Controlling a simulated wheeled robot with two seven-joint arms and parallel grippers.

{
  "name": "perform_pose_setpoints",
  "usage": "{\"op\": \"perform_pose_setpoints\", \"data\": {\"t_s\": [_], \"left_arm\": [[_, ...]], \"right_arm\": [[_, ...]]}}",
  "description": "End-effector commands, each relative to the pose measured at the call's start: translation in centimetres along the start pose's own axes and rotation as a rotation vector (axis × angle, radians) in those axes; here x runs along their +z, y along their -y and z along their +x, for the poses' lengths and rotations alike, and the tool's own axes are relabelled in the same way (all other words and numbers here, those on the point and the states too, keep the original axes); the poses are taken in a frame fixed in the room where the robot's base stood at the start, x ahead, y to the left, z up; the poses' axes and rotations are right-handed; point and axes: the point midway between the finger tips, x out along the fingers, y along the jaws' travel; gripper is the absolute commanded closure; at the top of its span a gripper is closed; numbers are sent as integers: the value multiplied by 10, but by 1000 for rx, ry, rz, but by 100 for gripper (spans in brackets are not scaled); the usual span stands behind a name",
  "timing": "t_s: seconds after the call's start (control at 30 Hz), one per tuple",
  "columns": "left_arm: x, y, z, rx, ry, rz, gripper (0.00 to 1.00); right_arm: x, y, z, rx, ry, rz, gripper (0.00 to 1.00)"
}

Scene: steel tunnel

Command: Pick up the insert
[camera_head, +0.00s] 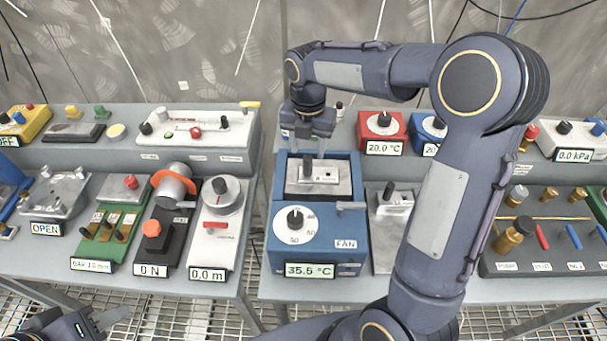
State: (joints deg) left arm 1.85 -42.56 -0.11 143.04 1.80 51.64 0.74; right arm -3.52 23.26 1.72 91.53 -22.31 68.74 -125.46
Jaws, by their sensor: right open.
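A blue calibrator (345,240) has a white dial, a FAN label and a display reading 35.5 °C. A grey metal plate (335,186) is set in its top, with a small dark upright piece (307,170) near its middle. This piece may be the insert; I cannot tell for sure. My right gripper (307,152) points down just above the plate, its two thin fingers apart on either side of the dark piece. Whether the fingers touch anything is unclear. My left gripper (104,322) is low at the bottom left, partly cut off, away from the calibrator.
Left bench devices include a black unit (160,245) reading 0 N and a grey-white unit (212,235) reading 0,0 m. A red box (383,130) reading 20.0 °C stands behind. A metal stand (388,235) is close right of the calibrator. A gap separates the benches.

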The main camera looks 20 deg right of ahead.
Motion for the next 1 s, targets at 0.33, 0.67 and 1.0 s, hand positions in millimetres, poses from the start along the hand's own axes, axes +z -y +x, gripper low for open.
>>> {"op": "perform_pose_setpoints", "data": {"t_s": [0.33, 0.67, 1.0], "left_arm": [[-6, -5, -11, 0, 0, 0, 64], [-6, -5, -11, 0, 0, 0, 64], [-6, -5, -11, 0, 0, 0, 64]], "right_arm": [[1, 0, 47, -2, -2, 2, 54], [1, -1, 59, 2, 0, 3, 54], [1, -1, 59, 2, 0, 4, 94]]}}
